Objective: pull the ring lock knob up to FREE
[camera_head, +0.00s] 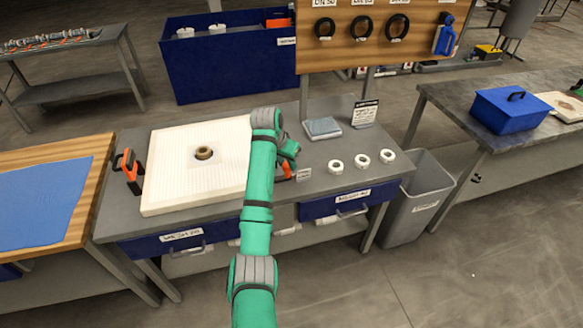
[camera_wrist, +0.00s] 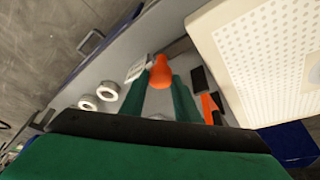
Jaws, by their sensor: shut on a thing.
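The orange ring lock knob (camera_wrist: 161,72) shows in the wrist view, rounded and between the two dark green fingers of my gripper (camera_wrist: 162,84), which is shut on it. A small white label (camera_wrist: 137,68) is beside the knob; its text is too small to read. In the head view my gripper (camera_head: 288,158) is at the right edge of the white filter plate (camera_head: 185,185), and my arm hides most of the knob there. I cannot tell from these frames how high the knob sits.
An orange and black clamp (camera_head: 129,168) stands at the plate's left edge. White rings (camera_head: 361,160) lie right of my gripper on the grey bench (camera_head: 230,220). A grey-blue folded cloth (camera_head: 322,127) and a sign (camera_head: 365,114) are behind. A grey bin (camera_head: 418,200) stands right.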

